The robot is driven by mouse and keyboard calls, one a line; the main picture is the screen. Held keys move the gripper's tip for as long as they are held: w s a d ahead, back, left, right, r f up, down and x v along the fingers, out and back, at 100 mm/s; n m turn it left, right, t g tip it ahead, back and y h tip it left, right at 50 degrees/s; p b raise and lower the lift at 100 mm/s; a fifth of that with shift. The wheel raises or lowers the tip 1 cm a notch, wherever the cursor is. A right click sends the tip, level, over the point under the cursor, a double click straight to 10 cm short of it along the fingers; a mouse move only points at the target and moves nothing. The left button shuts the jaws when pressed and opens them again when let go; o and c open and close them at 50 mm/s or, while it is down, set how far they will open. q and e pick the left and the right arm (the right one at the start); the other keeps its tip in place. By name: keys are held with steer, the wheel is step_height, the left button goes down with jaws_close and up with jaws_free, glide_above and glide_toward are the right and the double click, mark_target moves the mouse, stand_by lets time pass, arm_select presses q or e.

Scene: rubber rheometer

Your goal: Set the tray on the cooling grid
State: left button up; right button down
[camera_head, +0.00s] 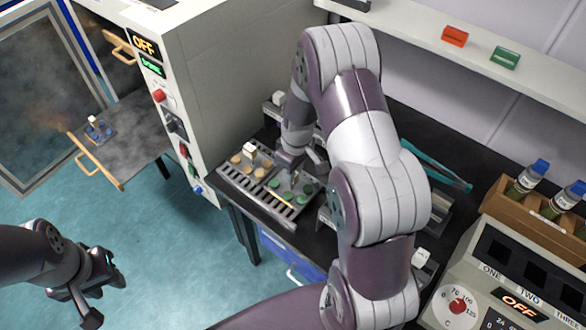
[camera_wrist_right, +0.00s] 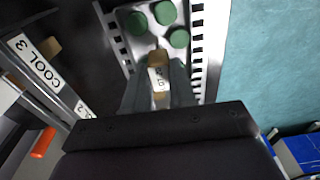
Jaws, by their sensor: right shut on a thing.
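The cooling grid (camera_head: 268,206) is a grey slotted rack on the dark bench; its slots also show in the wrist view (camera_wrist_right: 197,50). A small tray with green discs (camera_head: 304,188) is over the grid's right part. My right gripper (camera_head: 293,163) is shut on this tray's upright tagged handle (camera_wrist_right: 158,78). I cannot tell whether the tray's underside touches the grid. Another tray with tan discs (camera_head: 238,160) and a white tag sits on the grid's left part. A third tray with blue discs (camera_head: 98,131) stands on the oven's shelf. My left gripper (camera_head: 100,290) is open and empty over the floor.
The oven (camera_head: 190,95) shows OFF and DONE, with its shelf (camera_head: 130,150) pulled out at left. A wooden bottle rack (camera_head: 535,215) and a control box (camera_head: 500,300) stand at right. "COOL 3" (camera_wrist_right: 38,62) labels a part beside the grid. Open floor lies in front.

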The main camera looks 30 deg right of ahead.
steer(key=shift+f+b, duration=0.5)
steer(key=shift+f, duration=0.1)
steer(key=c, duration=0.8)
jaws_free()
steer(key=shift+c, duration=0.2)
step_height(320, 180, up, 6)
steer(key=p, duration=0.5)
steer(key=shift+r, duration=0.15)
